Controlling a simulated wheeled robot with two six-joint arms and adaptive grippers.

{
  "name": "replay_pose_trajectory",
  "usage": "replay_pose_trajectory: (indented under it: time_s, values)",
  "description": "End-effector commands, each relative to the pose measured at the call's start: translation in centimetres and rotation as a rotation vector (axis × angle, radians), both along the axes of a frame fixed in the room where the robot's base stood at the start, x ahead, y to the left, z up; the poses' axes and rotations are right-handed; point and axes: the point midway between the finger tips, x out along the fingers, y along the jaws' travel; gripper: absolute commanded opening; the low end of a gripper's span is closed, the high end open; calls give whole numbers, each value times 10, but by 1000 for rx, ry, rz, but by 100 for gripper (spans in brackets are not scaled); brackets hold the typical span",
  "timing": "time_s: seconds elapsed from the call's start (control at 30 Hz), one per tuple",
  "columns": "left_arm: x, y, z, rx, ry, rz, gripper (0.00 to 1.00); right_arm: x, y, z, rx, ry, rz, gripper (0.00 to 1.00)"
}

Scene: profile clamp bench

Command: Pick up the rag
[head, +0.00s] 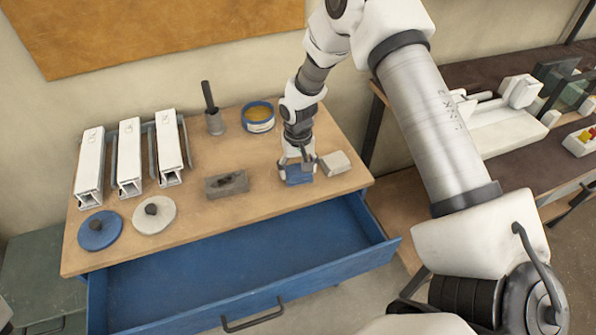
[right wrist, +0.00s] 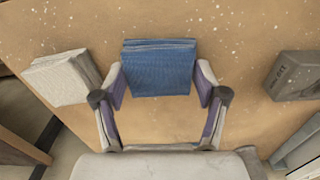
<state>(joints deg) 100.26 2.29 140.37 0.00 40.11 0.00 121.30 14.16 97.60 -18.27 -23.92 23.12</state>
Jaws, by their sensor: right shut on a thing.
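A folded blue rag (head: 298,176) is at the right part of the wooden bench top, near its front edge. It also shows in the right wrist view (right wrist: 158,66), between the two fingers. My right gripper (head: 298,163) comes down from above and is shut on the blue rag, one finger at each side of it. The right wrist view shows these fingers (right wrist: 160,88) too. I cannot tell whether the rag touches the bench top. A folded white rag (head: 335,163) lies just right of it, apart from the gripper. My left gripper is out of view.
A grey block (head: 227,185) lies left of the blue rag. A blue-rimmed tin (head: 258,117) and a brush in a holder (head: 214,121) stand behind. White profiles (head: 129,155) and two round lids are at left. An open blue drawer (head: 240,262) juts out in front.

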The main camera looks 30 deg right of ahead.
Motion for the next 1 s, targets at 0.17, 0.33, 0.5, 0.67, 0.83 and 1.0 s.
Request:
replay_pose_trajectory:
  time_s: [0.17, 0.33, 0.5, 0.67, 0.83, 1.0]
  values:
    - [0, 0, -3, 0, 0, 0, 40, -1, 0, 1, 1, 2, 0, 40]
    - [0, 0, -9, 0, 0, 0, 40, 0, 0, 15, 1, 0, -1, 40]
    - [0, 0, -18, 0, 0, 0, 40, -7, 6, 33, 1, 3, 2, 40]
    - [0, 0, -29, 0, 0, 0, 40, -37, 27, 35, 0, 2, 4, 40]
    - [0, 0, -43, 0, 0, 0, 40, -80, 58, 40, -3, 3, 5, 40]
    - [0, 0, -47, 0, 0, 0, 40, -116, 84, 47, -2, 3, 1, 40]
